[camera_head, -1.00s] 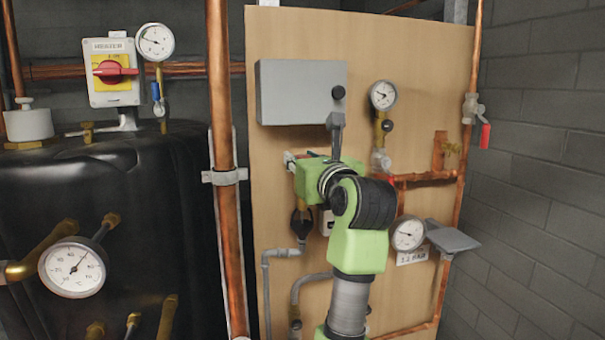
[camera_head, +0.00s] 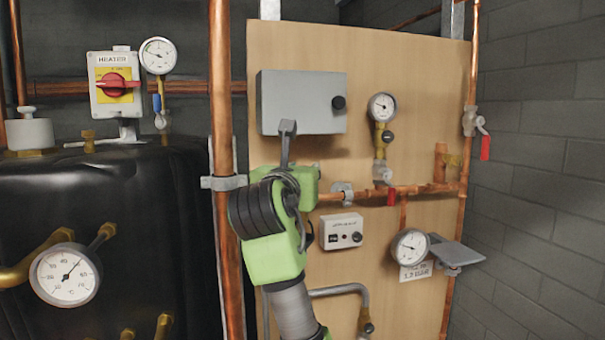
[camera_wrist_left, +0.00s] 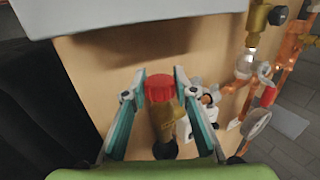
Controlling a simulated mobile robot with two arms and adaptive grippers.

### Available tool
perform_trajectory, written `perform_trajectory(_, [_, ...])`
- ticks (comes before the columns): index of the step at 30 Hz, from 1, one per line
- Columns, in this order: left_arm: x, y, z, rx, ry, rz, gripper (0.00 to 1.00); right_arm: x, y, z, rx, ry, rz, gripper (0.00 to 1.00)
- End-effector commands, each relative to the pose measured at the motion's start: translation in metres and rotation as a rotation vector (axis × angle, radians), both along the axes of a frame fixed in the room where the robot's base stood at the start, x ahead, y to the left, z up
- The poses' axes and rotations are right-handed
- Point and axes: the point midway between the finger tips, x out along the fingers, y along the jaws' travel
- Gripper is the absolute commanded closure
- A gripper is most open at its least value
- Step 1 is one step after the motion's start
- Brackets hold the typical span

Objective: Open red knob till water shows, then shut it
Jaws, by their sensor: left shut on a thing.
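The red knob (camera_wrist_left: 160,88) sits on top of a brass valve (camera_wrist_left: 165,122) on the wooden panel, in the left wrist view. My left gripper (camera_wrist_left: 161,74) has one finger on each side of the knob and is shut on it. I see no water; the valve's outlet is hard to make out. My right gripper is not in view.
A grey box (camera_head: 300,103) is above my wrist. A copper pipe (camera_head: 415,189), a white control box (camera_head: 341,232) and a gauge (camera_head: 410,247) are to the right. A vertical copper pipe (camera_head: 222,120) and a black tank (camera_head: 120,200) stand on the left.

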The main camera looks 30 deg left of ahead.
Motion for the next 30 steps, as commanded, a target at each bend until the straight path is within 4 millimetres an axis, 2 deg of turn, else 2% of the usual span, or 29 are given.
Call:
perform_trajectory(9, [0.000,0.000,0.000,0.000,0.000,-0.001,0.95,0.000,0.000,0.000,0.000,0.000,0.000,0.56])
perform_trajectory(10, [0.000,0.000,0.000,0.000,0.000,-0.001,0.69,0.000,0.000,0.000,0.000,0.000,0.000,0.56])
perform_trajectory(12, [0.000,0.000,0.000,0.000,0.000,-0.001,0.56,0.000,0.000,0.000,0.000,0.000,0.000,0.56])
perform_trajectory(23, [-0.002,-0.001,0.000,0.000,0.000,0.000,0.56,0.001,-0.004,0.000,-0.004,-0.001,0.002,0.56])
perform_trajectory(26, [-0.010,-0.005,0.000,-0.001,0.000,0.000,0.56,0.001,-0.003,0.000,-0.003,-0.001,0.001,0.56])
perform_trajectory(30, [-0.034,-0.015,0.001,0.000,-0.003,-0.002,0.56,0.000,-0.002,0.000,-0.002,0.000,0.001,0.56])
